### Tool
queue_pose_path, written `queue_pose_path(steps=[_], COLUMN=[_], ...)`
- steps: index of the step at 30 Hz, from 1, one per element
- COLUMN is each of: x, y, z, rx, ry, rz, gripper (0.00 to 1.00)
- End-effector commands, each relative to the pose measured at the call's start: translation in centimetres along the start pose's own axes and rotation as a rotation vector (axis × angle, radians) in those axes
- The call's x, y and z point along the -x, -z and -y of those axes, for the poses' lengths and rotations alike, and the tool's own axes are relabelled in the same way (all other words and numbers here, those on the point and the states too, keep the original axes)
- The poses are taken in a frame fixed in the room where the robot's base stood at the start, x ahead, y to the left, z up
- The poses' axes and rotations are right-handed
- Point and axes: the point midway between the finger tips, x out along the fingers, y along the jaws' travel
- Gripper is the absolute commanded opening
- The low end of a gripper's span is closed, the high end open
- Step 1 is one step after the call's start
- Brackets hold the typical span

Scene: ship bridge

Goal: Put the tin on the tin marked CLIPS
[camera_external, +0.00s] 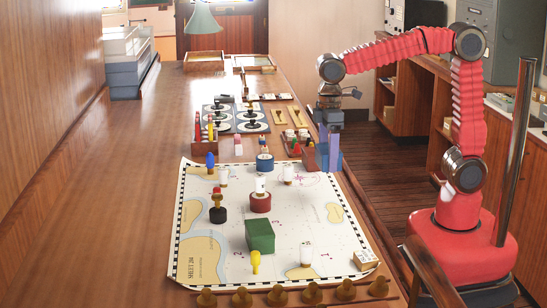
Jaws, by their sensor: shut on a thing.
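My gripper (329,158) points down at the right edge of the long table, beside the far right corner of the chart. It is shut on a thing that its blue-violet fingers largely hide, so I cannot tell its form. Round tin-like things stand on the chart: a blue one (265,164) near the far edge, left of my gripper, and a dark red one (261,205) in the middle. A white cylinder (260,184) is at the red one, apparently on top. The marking CLIPS cannot be read on anything at this size.
The chart (335,240) also bears a green box (260,235), a black round thing (218,215), a yellow peg (255,261) and small white cylinders. Racks (205,145) and dark plates stand beyond it. Wooden knobs line the near edge. The table's left side (125,200) is clear.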

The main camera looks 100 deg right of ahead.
Motion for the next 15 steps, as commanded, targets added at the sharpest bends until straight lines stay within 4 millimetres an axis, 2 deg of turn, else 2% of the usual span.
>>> queue_pose_path(steps=[5,15], x=[-0.4,0.8], y=[-0.1,0.0], z=[-3.3,-12.1], rx=[-0.075,-0.221], ry=[0.001,0.000], rz=[0.008,-0.003], gripper=[0.38,0.38])
